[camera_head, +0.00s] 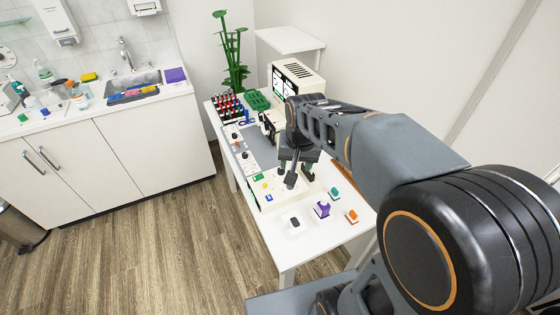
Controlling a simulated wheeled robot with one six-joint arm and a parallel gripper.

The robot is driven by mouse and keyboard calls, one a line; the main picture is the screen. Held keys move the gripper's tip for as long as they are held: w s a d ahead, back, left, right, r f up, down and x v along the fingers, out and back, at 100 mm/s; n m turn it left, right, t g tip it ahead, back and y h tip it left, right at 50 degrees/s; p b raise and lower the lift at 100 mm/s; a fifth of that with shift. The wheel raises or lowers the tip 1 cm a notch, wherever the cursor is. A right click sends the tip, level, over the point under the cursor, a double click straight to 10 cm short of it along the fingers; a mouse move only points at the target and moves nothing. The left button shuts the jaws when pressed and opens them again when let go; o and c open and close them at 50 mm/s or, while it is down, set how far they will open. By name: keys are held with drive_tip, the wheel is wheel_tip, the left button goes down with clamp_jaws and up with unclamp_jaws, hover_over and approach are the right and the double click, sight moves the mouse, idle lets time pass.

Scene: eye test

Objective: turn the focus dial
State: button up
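My gripper (300,178) points down over a cream control box (261,203) on the white table. Its two dark fingertips are apart, with no object visible between them. The box's top carries small green, yellow and blue parts, and my gripper covers some of it. I cannot make out which part is the focus dial; it may be hidden behind my gripper. Small dark knobs (236,136) sit on a grey and white panel strip to the left. I cannot tell whether the fingers touch anything.
The white table (285,245) also bears a purple piece (322,209), a teal piece (335,193), an orange piece (351,216) and a white piece with a dark top (294,224). Behind stand a cream machine with a screen (292,80) and a rack of tubes (227,106).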

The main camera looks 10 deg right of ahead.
drive_tip(key=w+f+m+g+p, duration=0.1)
drive_tip(key=w+f+m+p, duration=0.15)
drive_tip(key=w, duration=0.55)
drive_tip(key=w+f+m+g+p, duration=0.1)
drive_tip(key=w+f+m+p, duration=0.15)
drive_tip(key=w, duration=0.55)
drive_tip(key=shift+m, duration=0.4)
wheel_tip(320, 180, down, 14)
drive_tip(key=shift+d+f+p, duration=0.15)
drive_tip(key=shift+p, duration=0.6)
drive_tip(key=shift+c, duration=0.4)
drive_tip(key=c, duration=0.9)
drive_tip(key=shift+o, duration=0.2)
drive_tip(key=shift+f+b, duration=0.1)
drive_tip(key=shift+b, duration=0.2)
